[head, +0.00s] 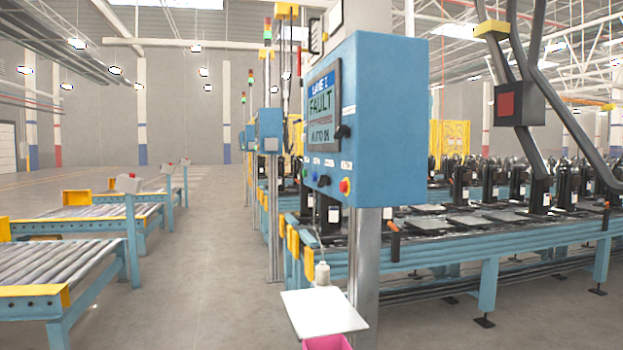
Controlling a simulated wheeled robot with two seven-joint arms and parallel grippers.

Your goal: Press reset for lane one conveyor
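A blue control box (388,120) stands on a grey post (366,255) right of centre. Its angled front carries a screen (323,105) that reads "LANE 1" and "FAULT", with smaller text below. A black knob (343,131) sits at the screen's right edge. Along the bottom of the front is a row of small controls: a green one (305,172), a blue one (316,176), a black one (324,181) and a red button (345,187) on yellow. Their small labels are too blurred to read. Neither of my grippers is in view.
A white shelf (325,312) juts out below the box, with a pink bin (327,343) under it. A blue conveyor line (470,245) carrying black units runs behind on the right. Roller conveyors (50,270) stand at left. Open floor (200,270) lies between.

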